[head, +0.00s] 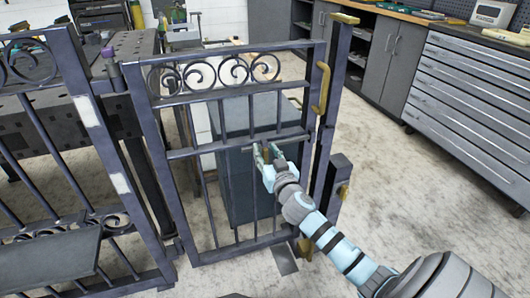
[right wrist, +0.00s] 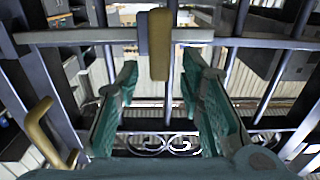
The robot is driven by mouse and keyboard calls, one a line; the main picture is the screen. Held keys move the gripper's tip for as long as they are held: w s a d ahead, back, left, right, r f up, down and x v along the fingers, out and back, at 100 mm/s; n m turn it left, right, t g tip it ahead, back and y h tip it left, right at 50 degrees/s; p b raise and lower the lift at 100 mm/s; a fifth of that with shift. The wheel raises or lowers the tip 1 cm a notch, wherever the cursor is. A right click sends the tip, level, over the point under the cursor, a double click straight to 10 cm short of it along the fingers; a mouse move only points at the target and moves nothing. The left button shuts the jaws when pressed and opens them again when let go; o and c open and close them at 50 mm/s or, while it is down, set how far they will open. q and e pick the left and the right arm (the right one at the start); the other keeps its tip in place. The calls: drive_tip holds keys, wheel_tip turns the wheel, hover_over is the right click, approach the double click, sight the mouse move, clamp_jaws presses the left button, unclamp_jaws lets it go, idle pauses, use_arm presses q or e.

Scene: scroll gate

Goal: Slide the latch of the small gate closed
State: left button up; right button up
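The small gate (head: 163,150) is a dark metal frame with bars and a row of scrolls near its top. A brass latch knob (right wrist: 160,45) sits on a horizontal metal bar (right wrist: 85,36) in the right wrist view. My right gripper (head: 265,158) is at the middle of the gate, by the crossbar. In the right wrist view its teal fingers (right wrist: 160,95) are open, one to each side of the knob's line. The knob shows beyond the fingertips, and I cannot tell whether they touch it. My left gripper is not in view.
A brass pull handle (head: 322,90) is on the gate's right stile, beside the gate post (head: 336,110). A fixed fence panel (head: 90,120) stands at left. Grey drawers (head: 465,95) are at right. The floor between is clear.

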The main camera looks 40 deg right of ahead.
drive_tip(key=shift+w+d, duration=0.2)
drive_tip(key=shift+w, duration=0.45)
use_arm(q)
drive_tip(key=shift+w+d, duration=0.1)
use_arm(e)
drive_tip(key=shift+c, duration=0.6)
clamp_jaws()
